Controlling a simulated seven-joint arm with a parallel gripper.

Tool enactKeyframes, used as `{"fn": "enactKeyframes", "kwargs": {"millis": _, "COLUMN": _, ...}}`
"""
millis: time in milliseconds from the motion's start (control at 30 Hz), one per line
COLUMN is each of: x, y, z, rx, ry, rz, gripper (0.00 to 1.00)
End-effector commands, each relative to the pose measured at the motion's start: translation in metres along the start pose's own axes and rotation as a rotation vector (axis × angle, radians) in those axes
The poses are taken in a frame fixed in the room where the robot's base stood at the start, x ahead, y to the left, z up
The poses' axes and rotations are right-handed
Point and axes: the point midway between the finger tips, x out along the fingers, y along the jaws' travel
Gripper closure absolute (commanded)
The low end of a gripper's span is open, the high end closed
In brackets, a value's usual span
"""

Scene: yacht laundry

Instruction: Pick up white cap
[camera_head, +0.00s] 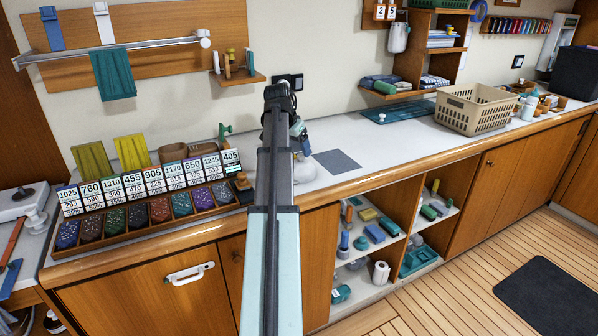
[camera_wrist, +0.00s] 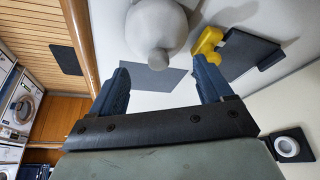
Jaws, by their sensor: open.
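In the wrist view, a white rounded thing (camera_wrist: 152,22) with a small round knob (camera_wrist: 158,60) stands at top centre. The knob may be the white cap, but I cannot tell for sure. The rounded thing also shows in the head view (camera_head: 305,170), partly hidden by my arm. My gripper (camera_wrist: 163,78) is open, its two blue fingers wide apart with nothing between them. It is above the counter, with the knob just beyond the fingertips.
A grey mat (camera_head: 338,160) lies flat beside the rounded thing. A yellow object (camera_wrist: 208,42) is near the right finger. A rack of numbered compartments (camera_head: 150,210) stands at left, a beige basket (camera_head: 474,109) at right. The counter between mat and basket is clear.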

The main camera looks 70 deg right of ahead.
Motion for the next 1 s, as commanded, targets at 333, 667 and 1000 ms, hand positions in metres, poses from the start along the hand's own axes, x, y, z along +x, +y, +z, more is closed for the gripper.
{"fn": "enactKeyframes", "kwargs": {"millis": 333, "x": 0.042, "y": 0.003, "z": 0.002, "rx": 0.000, "ry": 0.000, "rz": 0.001, "gripper": 0.21}}
{"fn": "enactKeyframes", "kwargs": {"millis": 667, "x": 0.046, "y": 0.002, "z": 0.002, "rx": 0.000, "ry": 0.001, "rz": 0.000, "gripper": 0.23}}
{"fn": "enactKeyframes", "kwargs": {"millis": 1000, "x": 0.046, "y": 0.002, "z": 0.002, "rx": 0.000, "ry": 0.001, "rz": 0.000, "gripper": 0.56}}
